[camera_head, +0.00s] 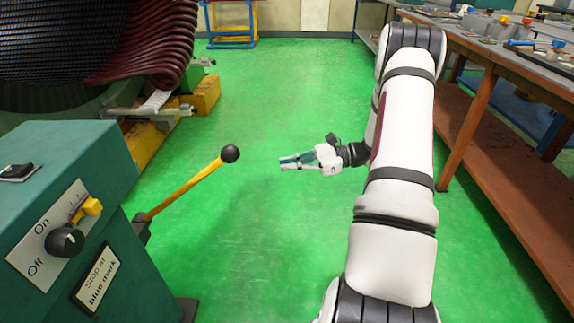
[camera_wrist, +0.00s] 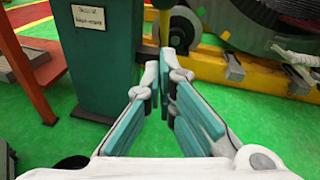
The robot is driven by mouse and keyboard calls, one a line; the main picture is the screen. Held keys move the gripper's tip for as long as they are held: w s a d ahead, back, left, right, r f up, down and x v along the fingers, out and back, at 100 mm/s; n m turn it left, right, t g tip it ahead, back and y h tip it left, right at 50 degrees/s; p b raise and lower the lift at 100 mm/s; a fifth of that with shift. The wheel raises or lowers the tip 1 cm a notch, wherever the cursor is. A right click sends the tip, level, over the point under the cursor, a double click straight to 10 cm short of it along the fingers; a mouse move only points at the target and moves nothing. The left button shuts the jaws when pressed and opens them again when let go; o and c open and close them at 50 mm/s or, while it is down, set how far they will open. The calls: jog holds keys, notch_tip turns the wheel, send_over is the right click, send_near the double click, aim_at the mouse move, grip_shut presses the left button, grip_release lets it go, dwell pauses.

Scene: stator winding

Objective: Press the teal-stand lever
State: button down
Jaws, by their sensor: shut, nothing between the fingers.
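The teal stand (camera_head: 95,165) is at the left of the head view. Its yellow lever (camera_head: 184,188) slants up and to the right from the stand's side and ends in a black ball knob (camera_head: 229,153). My gripper (camera_head: 283,163) is to the right of the knob, apart from it, with its fingers pointing left toward it. In the wrist view, my gripper (camera_wrist: 161,68) has its teal-padded fingers together at the tips, with nothing between them. The stand (camera_wrist: 105,75) is beyond them to the left. A yellow upright bar shows above the tips; I cannot tell if it is the lever.
The stand carries an On/Off knob (camera_head: 66,240) and a "Stop at blue mark" label (camera_head: 97,278). A large wound stator (camera_head: 90,45) stands behind it. A workbench (camera_head: 500,50) with tools runs along the right. Green floor between is clear.

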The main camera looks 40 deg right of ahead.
jog(key=w+a+r+b, duration=0.1)
jog(key=w+a+b, duration=0.2)
jog(key=w+a, duration=0.2)
jog(key=shift+w+a+r, duration=0.35)
jog(key=shift+w+a, duration=0.05)
jog(key=shift+a, duration=1.25)
